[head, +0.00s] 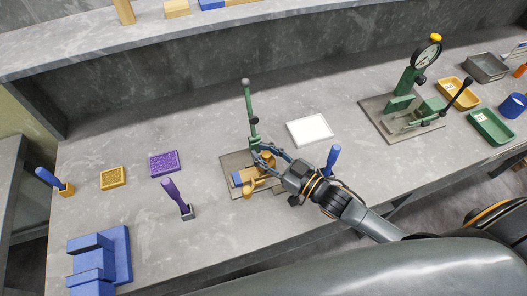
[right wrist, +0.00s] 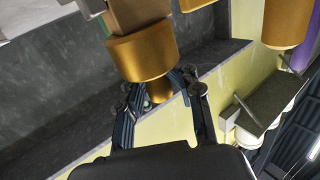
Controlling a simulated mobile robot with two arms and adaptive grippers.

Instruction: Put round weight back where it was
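My right gripper (head: 262,160) reaches over a small press (head: 237,163) with a green column and lever in the head view. A golden round weight (right wrist: 142,52) with a narrower end shows between the fingers of my right gripper (right wrist: 160,95) in the right wrist view. Its wide part is against a tan block (right wrist: 135,14). I cannot tell whether the fingers touch the narrow end. In the head view, golden parts (head: 250,185) and a blue block (head: 237,178) show at the press, partly hidden by the gripper. My left gripper is not in view.
A purple-handled stamp (head: 173,192), a purple pad (head: 164,164) and a yellow pad (head: 113,178) stand left of the press. A blue stand (head: 100,262) is at the front left. A white sheet (head: 310,129) and a gauge press (head: 405,100) are to the right.

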